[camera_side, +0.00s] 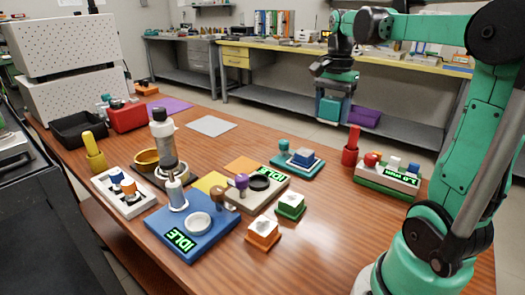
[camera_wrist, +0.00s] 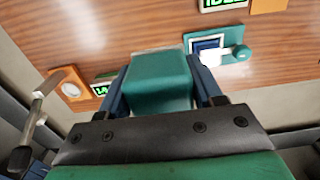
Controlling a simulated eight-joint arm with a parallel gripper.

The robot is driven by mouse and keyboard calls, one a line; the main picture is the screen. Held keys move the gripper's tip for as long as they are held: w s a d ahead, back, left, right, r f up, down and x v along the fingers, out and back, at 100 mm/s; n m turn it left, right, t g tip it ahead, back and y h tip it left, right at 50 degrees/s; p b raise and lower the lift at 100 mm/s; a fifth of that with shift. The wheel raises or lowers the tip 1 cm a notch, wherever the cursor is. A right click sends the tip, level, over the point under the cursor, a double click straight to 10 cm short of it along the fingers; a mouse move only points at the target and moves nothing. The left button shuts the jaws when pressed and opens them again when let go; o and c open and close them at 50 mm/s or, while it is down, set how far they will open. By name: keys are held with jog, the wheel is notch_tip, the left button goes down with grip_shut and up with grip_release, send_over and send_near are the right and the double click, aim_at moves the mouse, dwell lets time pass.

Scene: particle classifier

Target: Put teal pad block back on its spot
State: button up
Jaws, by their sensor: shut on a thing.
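My gripper (camera_side: 332,98) hangs in the air above the back right part of the table. It is shut on a teal block (camera_side: 328,109). In the wrist view the teal block (camera_wrist: 160,78) sits between the two dark blue fingers, clear of the table. A teal pad (camera_side: 285,170) lies on the table below and to the left of it in the side view. It carries a blue-and-white square (camera_side: 304,158) and a teal knob (camera_side: 284,145). In the wrist view the teal pad (camera_wrist: 232,35) is up and right of the held block.
Left of the pad are a grey station (camera_side: 284,188) with an IDLE display and a blue station (camera_side: 210,240). Green (camera_side: 290,207) and orange (camera_side: 263,233) square blocks stand in front. At right are a red peg (camera_side: 351,150) and a green-and-white scale (camera_side: 388,182). The front right table is clear.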

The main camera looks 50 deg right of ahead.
aim_at(321, 197)
jog(key=shift+s+a, duration=0.2)
jog(key=shift+s, duration=0.1)
jog(key=shift+s+f, duration=0.1)
jog(key=shift+f, duration=0.25)
notch_tip(321, 197, down, 19)
jog(key=shift+f, duration=0.15)
jog(key=o, duration=1.3)
jog(key=shift+o, duration=0.2)
